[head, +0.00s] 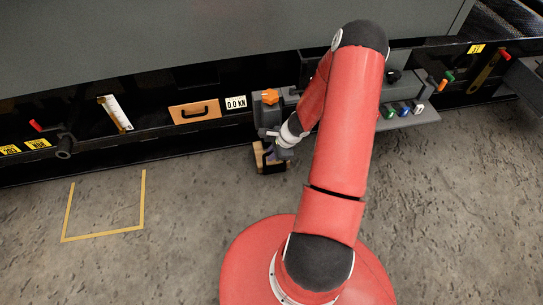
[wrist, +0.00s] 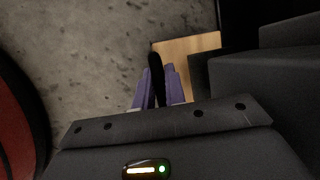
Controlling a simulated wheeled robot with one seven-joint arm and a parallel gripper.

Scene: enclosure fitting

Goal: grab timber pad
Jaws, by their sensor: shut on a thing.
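The timber pad (head: 261,154) is a light wooden block with a dark strap or handle over it. It is on or just above the floor by the dark enclosure front; I cannot tell which. In the wrist view, the pale wood top of the pad (wrist: 190,52) shows beyond the fingers. My gripper (head: 268,150) reaches down to it, and in the wrist view its two purple fingers (wrist: 160,84) are shut on the black handle (wrist: 156,72). Much of the pad is hidden by the gripper and dark parts.
A yellow-taped outline (head: 104,234) marks bare floor at the left. An orange drawer front with a black handle (head: 194,112) and a "0.0 kN" display (head: 236,103) sit on the enclosure. A grey shelf (head: 408,119) with coloured items juts out at the right.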

